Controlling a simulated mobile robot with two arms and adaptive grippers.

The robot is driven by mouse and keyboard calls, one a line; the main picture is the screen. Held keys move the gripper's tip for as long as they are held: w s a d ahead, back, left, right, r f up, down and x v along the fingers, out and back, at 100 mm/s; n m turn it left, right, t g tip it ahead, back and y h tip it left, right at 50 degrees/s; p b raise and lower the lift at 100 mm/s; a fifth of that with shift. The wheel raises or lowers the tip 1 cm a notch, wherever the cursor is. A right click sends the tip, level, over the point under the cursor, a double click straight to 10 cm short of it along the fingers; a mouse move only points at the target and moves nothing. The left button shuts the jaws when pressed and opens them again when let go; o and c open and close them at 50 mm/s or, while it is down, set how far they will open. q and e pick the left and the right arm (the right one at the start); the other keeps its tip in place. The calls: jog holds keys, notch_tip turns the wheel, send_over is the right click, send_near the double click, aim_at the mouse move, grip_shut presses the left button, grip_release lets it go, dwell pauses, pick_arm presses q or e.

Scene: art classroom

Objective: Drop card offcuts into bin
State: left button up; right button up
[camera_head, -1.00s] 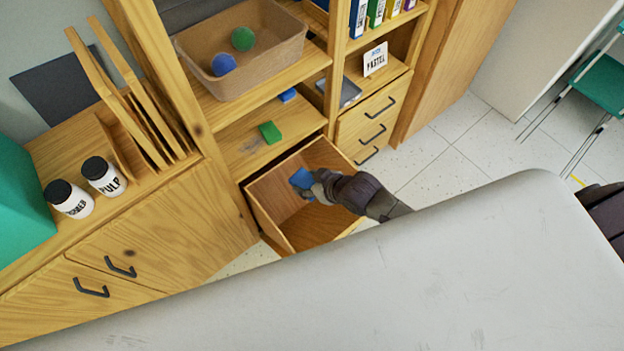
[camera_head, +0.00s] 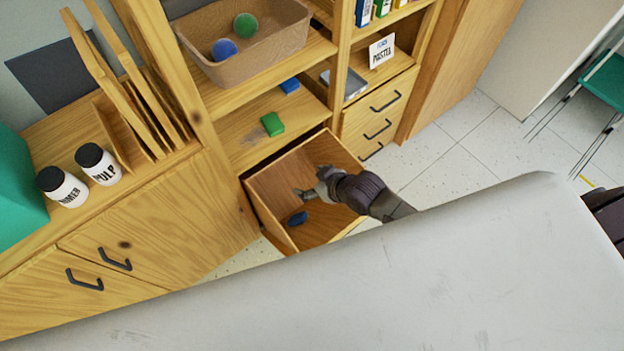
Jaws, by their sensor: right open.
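A small blue piece (camera_head: 297,218), perhaps a card offcut, lies on the floor of the open-topped wooden bin (camera_head: 272,190) at the bottom of the shelf unit. My right gripper (camera_head: 306,193) is inside the bin's opening, above and slightly right of the blue piece. Its fingers are apart and empty, and a small gap shows between it and the piece. A green block (camera_head: 272,124) lies on the low shelf above the bin. Another blue block (camera_head: 290,86) lies further back on that shelf. My left gripper is not in view.
A brown basket (camera_head: 262,58) with a green and a blue ball stands on the shelf above. Two labelled jars (camera_head: 99,165) and upright boards (camera_head: 125,90) stand on the left cabinet. Drawers (camera_head: 378,122) are right of the bin. Tiled floor (camera_head: 445,160) is clear at right.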

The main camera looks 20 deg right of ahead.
jog(key=v, duration=1.2)
dwell(0.7)
jog(key=s+d+f+m+g+h, duration=0.1)
jog(key=s+d+f+h, duration=0.3)
jog(key=f, duration=0.8)
jog(key=s+d+f+m+g, duration=0.15)
jog(key=d+f, duration=0.35)
jog(key=f, duration=0.7)
jog(key=s+a+f+g, duration=0.1)
jog(key=s+f+g, duration=0.1)
jog(key=s+f, duration=0.5)
jog(key=s+a+f+g, duration=0.2)
jog(key=s+f, duration=0.6)
jog(key=s, duration=0.9)
jog(key=shift+f+m, duration=0.25)
jog(key=shift+m, duration=0.1)
